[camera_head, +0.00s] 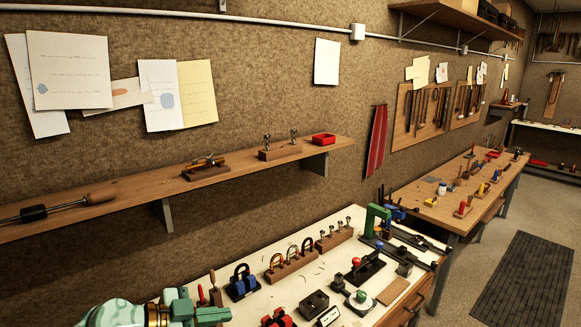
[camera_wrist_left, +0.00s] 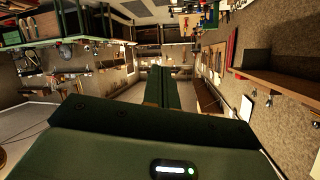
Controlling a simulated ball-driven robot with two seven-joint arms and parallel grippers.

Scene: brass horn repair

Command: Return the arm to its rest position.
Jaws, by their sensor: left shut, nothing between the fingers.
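My left gripper (camera_head: 215,314) is at the bottom left of the head view, at the near left edge of the white-topped bench (camera_head: 225,277). It is green, its jaws point right, and they are shut with nothing between them. In the left wrist view the two green fingers (camera_wrist_left: 163,90) lie together and point out into the room. My pale green left arm comes in from the bottom edge and is mostly cut off. My right gripper is in neither view.
A wooden wall shelf (camera_head: 135,187) runs above the bench. Blue clamps (camera_head: 243,283), a wooden block with brass parts (camera_head: 291,265), a black box (camera_head: 314,304) and a green press (camera_head: 376,221) stand on the bench. A wooden bench (camera_head: 420,200) stands farther back. A dark mat (camera_head: 525,280) lies on the floor.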

